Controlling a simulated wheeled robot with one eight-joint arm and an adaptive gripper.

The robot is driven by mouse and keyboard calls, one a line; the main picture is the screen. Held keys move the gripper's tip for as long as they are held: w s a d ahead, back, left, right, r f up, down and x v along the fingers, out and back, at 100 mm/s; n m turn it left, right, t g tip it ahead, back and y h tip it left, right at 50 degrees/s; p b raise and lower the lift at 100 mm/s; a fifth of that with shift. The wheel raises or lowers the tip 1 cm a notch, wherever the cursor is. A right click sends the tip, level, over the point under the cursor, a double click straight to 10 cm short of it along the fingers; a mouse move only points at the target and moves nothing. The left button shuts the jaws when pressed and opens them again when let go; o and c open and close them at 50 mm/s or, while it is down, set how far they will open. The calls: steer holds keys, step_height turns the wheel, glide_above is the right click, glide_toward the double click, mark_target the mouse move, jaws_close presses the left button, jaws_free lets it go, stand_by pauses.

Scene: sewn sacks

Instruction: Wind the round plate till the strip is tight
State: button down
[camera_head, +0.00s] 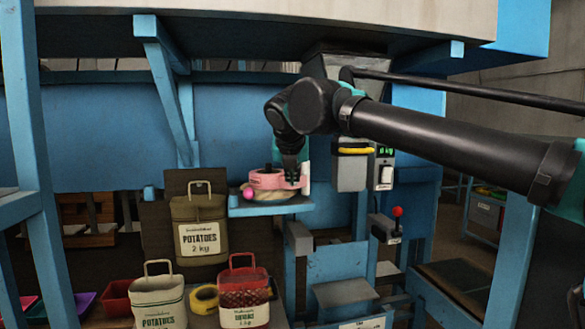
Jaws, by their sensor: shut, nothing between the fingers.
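A pink round thing (267,179), which looks like the round plate, sits on a small blue shelf (272,209) near the middle of the view. A tan coiled band (272,194) shows under it and may be the strip; whether it is slack or tight I cannot tell. A small bright pink ball (248,193) is at the plate's left front. My gripper (292,181) points down at the plate's right side, shut and empty. Whether its fingertips touch the plate is too small to tell. A pale upright piece (306,178) stands just right of it.
A potato sack (199,226) stands left of the shelf. A red-knobbed lever (397,212) and a grey box with a yellow handle (351,167) are at right.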

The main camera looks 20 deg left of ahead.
steer(key=shift+w+a+r, duration=0.1)
steer(key=shift+w+a, duration=0.2)
steer(key=shift+w, duration=0.6)
steer(key=shift+w+a, duration=0.25)
steer(key=shift+w, duration=0.6)
steer(key=shift+w+d, duration=0.15)
steer(key=shift+w, duration=0.4)
